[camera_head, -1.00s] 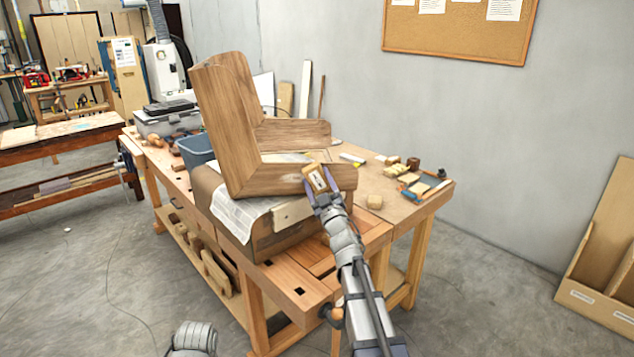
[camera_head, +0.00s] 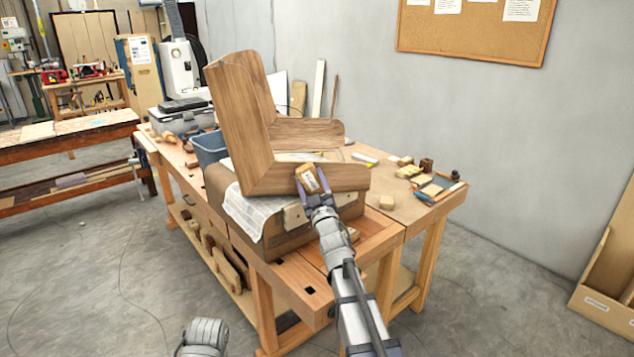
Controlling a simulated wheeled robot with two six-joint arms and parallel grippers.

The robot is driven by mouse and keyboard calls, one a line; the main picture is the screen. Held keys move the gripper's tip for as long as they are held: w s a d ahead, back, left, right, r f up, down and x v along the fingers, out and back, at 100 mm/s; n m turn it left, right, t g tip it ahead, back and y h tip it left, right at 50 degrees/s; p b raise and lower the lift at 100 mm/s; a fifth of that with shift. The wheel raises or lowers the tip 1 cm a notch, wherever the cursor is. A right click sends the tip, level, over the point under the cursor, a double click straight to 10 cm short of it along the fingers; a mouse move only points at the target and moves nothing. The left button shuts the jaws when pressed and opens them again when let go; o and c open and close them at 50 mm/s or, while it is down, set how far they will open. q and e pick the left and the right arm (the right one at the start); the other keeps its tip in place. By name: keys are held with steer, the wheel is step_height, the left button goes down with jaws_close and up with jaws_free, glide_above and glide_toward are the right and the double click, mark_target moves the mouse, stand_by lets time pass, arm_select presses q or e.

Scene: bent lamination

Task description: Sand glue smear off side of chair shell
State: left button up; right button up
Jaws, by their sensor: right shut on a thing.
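The wooden chair shell (camera_head: 240,125) stands on a brown block-like support (camera_head: 285,243) with newspaper (camera_head: 248,212) draped under it, on the workbench. Its back rises at the left and its seat runs right. My right gripper (camera_head: 313,187) is shut on a small tan sanding block (camera_head: 307,178) and holds it against or very close to the near side of the seat; contact cannot be told for sure. No glue smear can be made out; the block and fingers cover part of that side. Of my left arm, only a grey part shows at the bottom edge; its gripper is out of view.
The workbench (camera_head: 405,228) carries a blue-grey bin (camera_head: 209,148) behind the shell.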

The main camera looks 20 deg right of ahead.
mark_target(290, 172)
steer(key=shift+w+a, duration=0.3)
steer(key=shift+a, duration=0.45)
steer(key=shift+w+a, duration=0.2)
steer(key=shift+a, duration=0.7)
steer(key=shift+w+a, duration=0.2)
steer(key=shift+a, duration=0.65)
steer(key=s+a, duration=0.1)
steer(key=s, duration=0.5)
steer(key=shift+a, duration=0.25)
steer(key=s, duration=0.2)
steer(key=shift+s+a, duration=0.35)
steer(key=shift+s, duration=0.05)
steer(key=shift+w, duration=0.1)
